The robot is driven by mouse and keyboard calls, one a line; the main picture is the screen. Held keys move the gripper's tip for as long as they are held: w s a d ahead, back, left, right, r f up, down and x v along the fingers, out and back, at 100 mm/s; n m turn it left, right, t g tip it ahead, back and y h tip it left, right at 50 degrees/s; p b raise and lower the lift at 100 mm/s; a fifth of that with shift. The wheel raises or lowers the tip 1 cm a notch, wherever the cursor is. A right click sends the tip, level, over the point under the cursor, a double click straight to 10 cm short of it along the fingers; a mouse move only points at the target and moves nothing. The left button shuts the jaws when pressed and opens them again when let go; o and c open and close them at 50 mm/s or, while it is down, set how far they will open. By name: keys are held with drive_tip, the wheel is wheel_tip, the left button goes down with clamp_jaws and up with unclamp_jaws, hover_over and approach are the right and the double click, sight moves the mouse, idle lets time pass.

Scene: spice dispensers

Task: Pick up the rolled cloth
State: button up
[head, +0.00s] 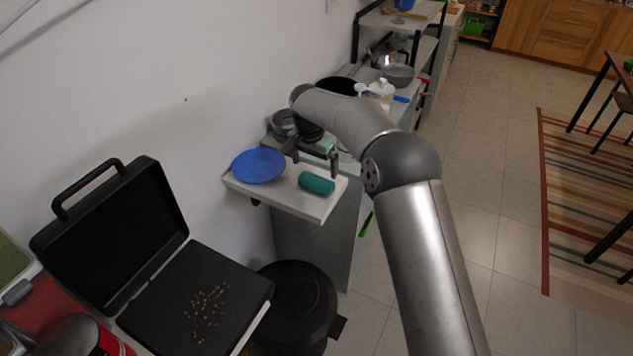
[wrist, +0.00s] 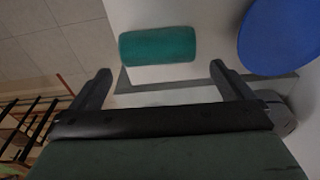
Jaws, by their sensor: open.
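The rolled cloth (head: 316,183) is a teal cylinder lying on its side on a small white shelf (head: 290,203). In the wrist view the rolled cloth (wrist: 157,46) lies just beyond my fingertips, roughly centred between them. My gripper (head: 314,162) is behind the cloth in the head view, its two fingers spread. In the wrist view my gripper (wrist: 160,76) is open and empty, with a finger on each side. The fingers appear apart from the cloth. Its exact height above the shelf is hard to tell.
A blue plate (head: 259,166) lies left of the cloth on the same shelf. An open black case (head: 200,300) with small grains is at lower left. A dark round bin (head: 297,300) stands below the shelf.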

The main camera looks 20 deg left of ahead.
sight(316, 177)
drive_tip(key=shift+w+d+f+p, duration=0.15)
drive_tip(key=shift+f+p, duration=0.4)
drive_tip(key=shift+f, duration=1.05)
drive_tip(key=shift+w+d+f+p, duration=0.1)
drive_tip(key=shift+w+f+p, duration=0.3)
drive_tip(key=shift+f, duration=1.15)
drive_tip(key=shift+s, duration=0.15)
drive_tip(key=shift+c, duration=0.3)
drive_tip(key=c, duration=0.6)
